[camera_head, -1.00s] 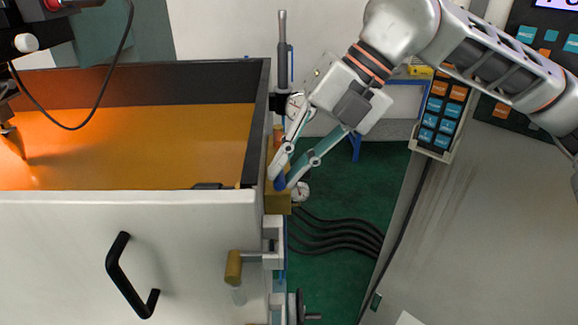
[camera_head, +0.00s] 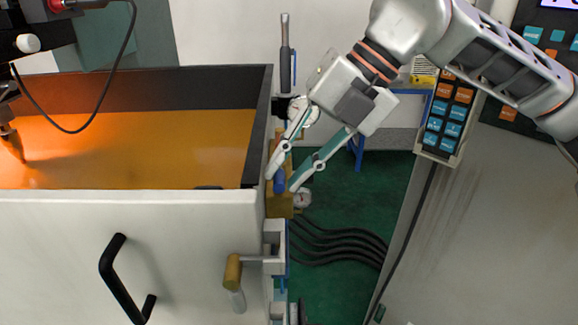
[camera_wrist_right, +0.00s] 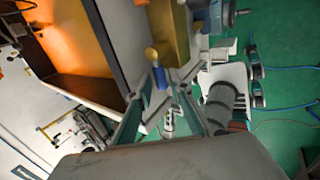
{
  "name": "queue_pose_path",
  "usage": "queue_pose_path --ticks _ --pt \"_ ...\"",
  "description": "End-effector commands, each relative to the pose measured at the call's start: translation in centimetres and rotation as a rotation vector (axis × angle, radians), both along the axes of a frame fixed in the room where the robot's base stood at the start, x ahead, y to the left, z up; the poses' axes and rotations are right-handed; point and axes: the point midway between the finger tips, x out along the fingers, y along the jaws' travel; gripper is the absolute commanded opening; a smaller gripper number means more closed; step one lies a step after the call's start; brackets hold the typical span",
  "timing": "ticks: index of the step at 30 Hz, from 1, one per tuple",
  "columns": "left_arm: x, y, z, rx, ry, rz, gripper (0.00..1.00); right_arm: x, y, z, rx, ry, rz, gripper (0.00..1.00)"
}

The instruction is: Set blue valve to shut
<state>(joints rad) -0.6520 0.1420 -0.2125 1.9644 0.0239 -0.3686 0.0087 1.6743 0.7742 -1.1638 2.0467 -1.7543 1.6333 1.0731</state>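The blue valve handle (camera_head: 280,183) is a small blue grip at a brass block (camera_head: 279,205) on the right side of the white tank. My right gripper (camera_head: 282,182) has its fingers spread, one on each side of the blue handle, with gaps showing. In the right wrist view the blue handle (camera_wrist_right: 160,78) stands between the open fingertips (camera_wrist_right: 157,94), below a rounded brass-coloured end. I cannot tell whether either finger touches it. The far part of the valve is hidden by the fingers. My left gripper is not in view.
The tank wall (camera_head: 262,120) stands close left of my right fingers. A brass-coloured lever (camera_head: 233,272) is lower down. A button panel (camera_head: 447,118) stands to the right.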

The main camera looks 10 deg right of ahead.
Motion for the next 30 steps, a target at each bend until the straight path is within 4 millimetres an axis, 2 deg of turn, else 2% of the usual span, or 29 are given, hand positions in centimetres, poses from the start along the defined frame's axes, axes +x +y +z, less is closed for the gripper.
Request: queue_pose_path --ticks 5,12,18,24,30 --pt "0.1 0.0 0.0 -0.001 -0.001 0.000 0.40 -0.1 -1.1 1.8 0.001 -0.004 -0.004 0.20" --pt "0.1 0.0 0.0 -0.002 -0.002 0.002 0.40 -0.7 -3.8 5.9 0.003 -0.004 -0.004 0.20" --pt "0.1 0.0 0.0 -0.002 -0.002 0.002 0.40 -1.2 -5.6 8.6 0.002 -0.002 -0.003 0.20" --pt "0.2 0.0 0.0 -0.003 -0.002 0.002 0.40 -1.4 -6.4 9.8 0.002 -0.002 -0.002 0.20" --pt "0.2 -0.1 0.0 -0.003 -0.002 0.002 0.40 -1.4 -6.4 10.0 0.002 -0.001 -0.001 0.20"
